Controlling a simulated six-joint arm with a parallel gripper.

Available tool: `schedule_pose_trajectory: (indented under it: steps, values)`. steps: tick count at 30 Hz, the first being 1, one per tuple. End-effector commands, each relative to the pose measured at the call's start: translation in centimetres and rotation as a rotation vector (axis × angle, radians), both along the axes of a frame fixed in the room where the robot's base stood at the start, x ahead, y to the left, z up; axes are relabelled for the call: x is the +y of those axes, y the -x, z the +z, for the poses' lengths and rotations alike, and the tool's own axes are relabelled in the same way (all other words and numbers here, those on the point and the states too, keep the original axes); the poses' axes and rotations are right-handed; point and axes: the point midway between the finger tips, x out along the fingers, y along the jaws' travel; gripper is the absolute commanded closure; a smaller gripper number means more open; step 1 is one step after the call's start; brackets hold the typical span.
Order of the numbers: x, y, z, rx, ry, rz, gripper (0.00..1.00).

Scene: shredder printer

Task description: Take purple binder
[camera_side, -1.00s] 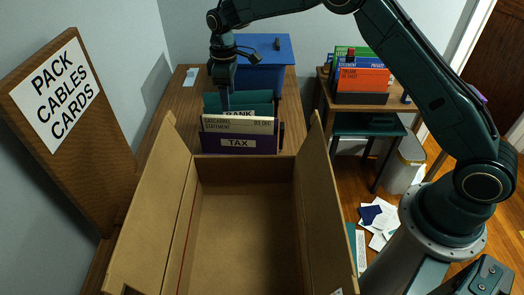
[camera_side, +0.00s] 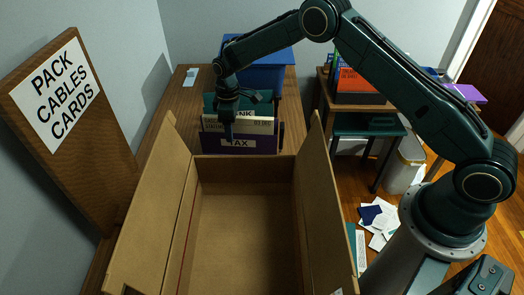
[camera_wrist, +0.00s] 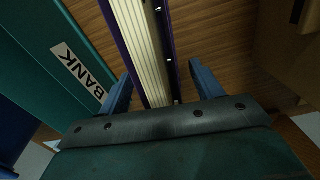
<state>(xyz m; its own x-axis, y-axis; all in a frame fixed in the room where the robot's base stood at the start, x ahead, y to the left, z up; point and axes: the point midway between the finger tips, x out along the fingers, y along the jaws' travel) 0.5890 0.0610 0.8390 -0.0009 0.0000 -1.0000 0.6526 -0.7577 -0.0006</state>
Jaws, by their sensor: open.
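The purple binder (camera_side: 240,146), labelled TAX, stands upright behind the box, with cream papers (camera_side: 212,123) showing above it. In the wrist view, its purple cover edge (camera_wrist: 119,30) runs beside the cream page edges. My gripper (camera_side: 229,130) is open above and around the binder's top; one blue finger shows in front of the TAX side. In the wrist view, its two blue fingers (camera_wrist: 160,88) lie on either side of the binder, apart from it. I cannot tell how deep they reach.
A teal BANK binder (camera_wrist: 50,45) stands close beside the left finger. An open cardboard box (camera_side: 240,215) with raised flaps fills the foreground. A blue bin (camera_side: 268,72) stands behind. A wooden sign board (camera_side: 75,150) is at left. A purple item (camera_side: 466,92) lies far right.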

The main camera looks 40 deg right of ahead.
Motion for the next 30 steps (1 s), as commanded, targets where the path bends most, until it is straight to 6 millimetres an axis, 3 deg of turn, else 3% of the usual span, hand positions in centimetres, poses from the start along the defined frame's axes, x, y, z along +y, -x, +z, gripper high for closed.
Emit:
schedule_pose_trajectory:
  steps: [6,17,26,30]
  values:
    - [0.0,0.0,-1.5,0.000,0.000,0.000,0.35]
    - [0.0,0.0,-1.8,-0.001,0.000,0.000,0.35]
    - [0.0,0.0,-1.8,-0.001,0.000,0.000,0.92]
    - [0.0,-0.1,-1.6,-0.004,0.000,0.000,0.95]
